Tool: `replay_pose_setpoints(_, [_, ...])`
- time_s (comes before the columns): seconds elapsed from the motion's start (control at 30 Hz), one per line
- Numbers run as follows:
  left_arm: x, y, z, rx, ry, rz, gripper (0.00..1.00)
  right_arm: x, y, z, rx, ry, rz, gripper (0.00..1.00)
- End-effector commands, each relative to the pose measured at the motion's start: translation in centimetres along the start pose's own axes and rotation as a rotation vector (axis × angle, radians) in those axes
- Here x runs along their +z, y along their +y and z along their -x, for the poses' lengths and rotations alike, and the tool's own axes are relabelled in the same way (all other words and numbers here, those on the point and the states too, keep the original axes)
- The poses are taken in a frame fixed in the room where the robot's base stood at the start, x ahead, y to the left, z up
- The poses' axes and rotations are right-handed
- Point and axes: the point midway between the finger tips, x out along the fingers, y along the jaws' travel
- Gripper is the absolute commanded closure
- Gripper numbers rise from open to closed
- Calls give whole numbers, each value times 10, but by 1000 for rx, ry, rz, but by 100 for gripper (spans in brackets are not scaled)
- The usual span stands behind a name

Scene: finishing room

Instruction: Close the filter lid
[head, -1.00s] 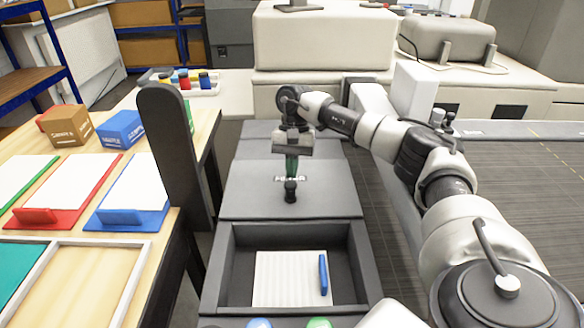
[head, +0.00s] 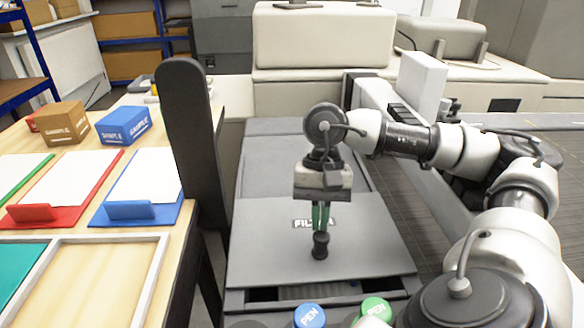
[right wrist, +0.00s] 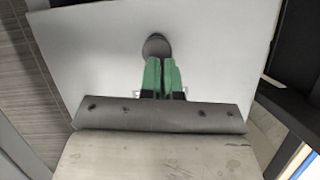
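The grey filter lid (head: 375,255) lies over most of the front compartment, its label partly behind the gripper. A narrow dark opening (head: 300,293) shows along its front edge, with part of the ribbed pad inside. A dark round knob (head: 320,252) stands on the lid. My right gripper (head: 320,232) points down with its green fingers closed together on the knob. The right wrist view also shows the fingers (right wrist: 160,72) at the knob (right wrist: 157,46) above the pale lid plate (right wrist: 100,50). My left gripper is not in view.
A blue pen cap (head: 310,316) and a green one (head: 376,308) stand at the near edge. A dark upright post (head: 190,130) rises left of the unit. The wooden table (head: 90,275) at left holds clipboards and sample boxes.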

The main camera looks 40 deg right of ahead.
Motion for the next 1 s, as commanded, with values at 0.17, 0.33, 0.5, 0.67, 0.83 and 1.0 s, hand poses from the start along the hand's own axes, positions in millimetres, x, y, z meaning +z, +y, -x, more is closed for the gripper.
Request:
replay_pose_setpoints(0.17, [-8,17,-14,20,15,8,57,22,9,-17,11,-5,1,100])
replay_pose_setpoints(0.33, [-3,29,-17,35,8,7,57,32,12,-20,12,-6,0,100])
replay_pose_setpoints(0.5, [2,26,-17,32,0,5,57,34,13,-20,14,-7,-1,100])
replay_pose_setpoints(0.67, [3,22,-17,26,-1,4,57,34,13,-20,15,-6,-1,100])
replay_pose_setpoints(0.83, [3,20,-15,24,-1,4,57,34,13,-17,15,-5,-1,100])
replay_pose_setpoints(1.0, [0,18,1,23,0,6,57,36,11,8,10,-4,-1,100])
